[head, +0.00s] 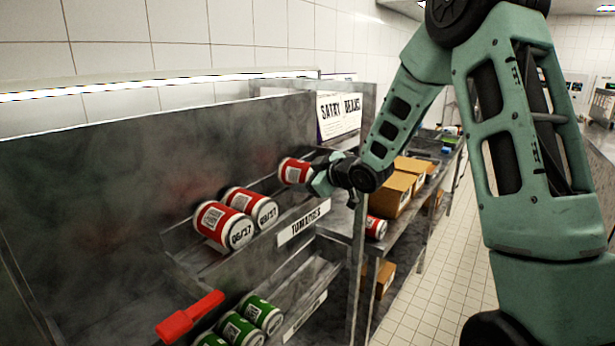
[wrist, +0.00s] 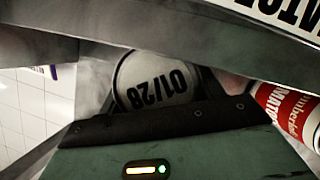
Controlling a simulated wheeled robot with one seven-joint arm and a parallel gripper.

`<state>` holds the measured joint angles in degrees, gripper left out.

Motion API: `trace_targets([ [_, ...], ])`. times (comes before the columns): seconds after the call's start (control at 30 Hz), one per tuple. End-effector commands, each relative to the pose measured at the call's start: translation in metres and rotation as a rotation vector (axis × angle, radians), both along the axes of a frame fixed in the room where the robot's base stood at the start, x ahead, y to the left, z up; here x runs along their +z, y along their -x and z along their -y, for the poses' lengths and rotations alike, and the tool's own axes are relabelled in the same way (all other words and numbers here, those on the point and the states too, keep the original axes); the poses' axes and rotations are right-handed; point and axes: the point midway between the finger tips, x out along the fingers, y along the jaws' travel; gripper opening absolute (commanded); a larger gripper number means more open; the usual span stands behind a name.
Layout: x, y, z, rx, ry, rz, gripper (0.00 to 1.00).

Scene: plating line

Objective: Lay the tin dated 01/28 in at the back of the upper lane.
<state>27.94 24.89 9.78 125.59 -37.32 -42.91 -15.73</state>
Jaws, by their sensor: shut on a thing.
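My gripper (head: 316,176) is shut on a red tin (head: 293,171) whose pale lid reads 01/28 in the wrist view (wrist: 158,82), upside down there. The tin lies on its side at the far right end of the upper lane (head: 262,196), beyond the tins in it. I cannot tell whether it touches the lane floor. In the wrist view a red tomato tin (wrist: 290,110) shows at the right.
A label strip (head: 303,221) runs along the upper lane's front edge. The lower lane holds several green tins (head: 262,314). A red object (head: 190,317) stands out at lower left. To the right, a side shelf holds cardboard boxes (head: 392,194) and another red tin (head: 376,228).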

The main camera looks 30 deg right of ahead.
Motion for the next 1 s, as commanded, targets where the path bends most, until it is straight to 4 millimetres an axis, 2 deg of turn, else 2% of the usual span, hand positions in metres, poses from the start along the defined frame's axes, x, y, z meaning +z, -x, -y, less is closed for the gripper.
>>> trace_targets([
  [0.1, 0.002, 0.000, 0.000, 0.000, 0.000, 0.004, 0.28],
  [0.13, 0.002, 0.000, 0.000, 0.000, 0.000, 0.004, 0.72],
  [0.2, 0.002, 0.000, 0.000, 0.001, 0.000, 0.003, 0.91],
  [0.77, 0.001, 0.003, 0.001, 0.000, 0.001, -0.001, 0.92],
  [0.87, 0.004, 0.012, 0.003, -0.002, 0.002, 0.000, 0.92],
  [1.0, 0.013, 0.036, 0.007, -0.003, 0.004, 0.003, 0.92],
])
